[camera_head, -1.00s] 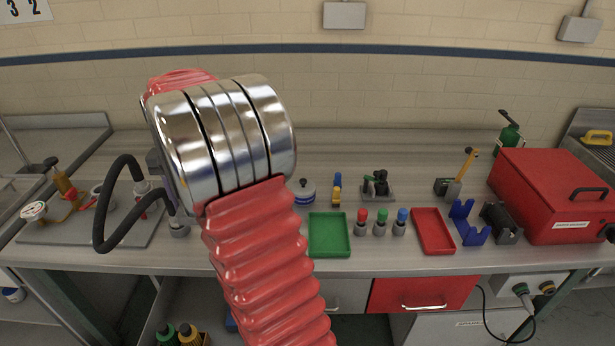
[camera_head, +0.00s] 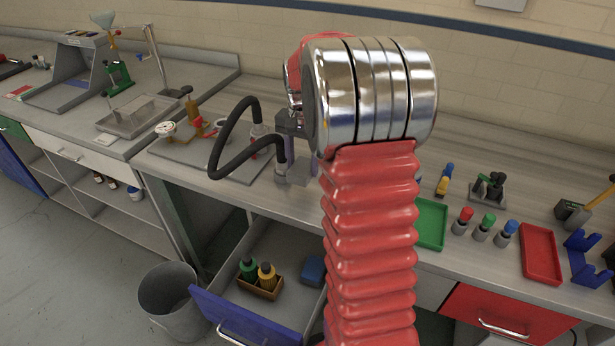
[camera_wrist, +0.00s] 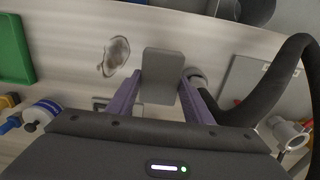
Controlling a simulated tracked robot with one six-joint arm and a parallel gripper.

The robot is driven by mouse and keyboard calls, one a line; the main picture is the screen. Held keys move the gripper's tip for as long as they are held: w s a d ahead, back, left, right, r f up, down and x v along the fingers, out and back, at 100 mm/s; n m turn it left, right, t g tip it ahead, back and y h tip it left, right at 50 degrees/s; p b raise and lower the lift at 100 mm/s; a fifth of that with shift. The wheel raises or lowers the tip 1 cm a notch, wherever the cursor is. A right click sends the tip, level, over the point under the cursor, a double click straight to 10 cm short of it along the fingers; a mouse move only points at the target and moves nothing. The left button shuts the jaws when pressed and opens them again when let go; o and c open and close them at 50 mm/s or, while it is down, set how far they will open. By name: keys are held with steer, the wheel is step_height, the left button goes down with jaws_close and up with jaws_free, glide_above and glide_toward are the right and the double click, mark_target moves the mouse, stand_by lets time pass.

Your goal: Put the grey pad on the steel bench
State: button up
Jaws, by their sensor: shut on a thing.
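The grey pad (camera_wrist: 162,75) is a small flat block with rounded corners. In the wrist view it sits between the two purple fingers of my gripper (camera_wrist: 160,95), which is shut on it. Behind it is the pale brushed top of the steel bench (camera_wrist: 70,75), which also shows in the head view (camera_head: 530,175). In the head view my gripper (camera_head: 308,160) is partly hidden behind my red and chrome arm, above the bench beside the black hose. I cannot make out the pad there. Whether it touches the bench is unclear.
The black hose (camera_head: 216,150) arches close left of my gripper. A green tray (camera_head: 432,222), several small knobs and a red tray (camera_head: 541,253) stand to the right. Below, an open blue drawer (camera_head: 245,317) juts out near a grey bin (camera_head: 172,297). The bench's back middle looks clear.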

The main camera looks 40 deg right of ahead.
mark_target(303, 165)
steer(key=shift+f, duration=0.25)
steer(key=shift+f, duration=2.5)
steer(key=o, duration=0.7)
steer(key=shift+f, duration=0.1)
steer(key=shift+o, duration=0.2)
step_height(303, 165, up, 12)
steer(key=shift+r, duration=0.1)
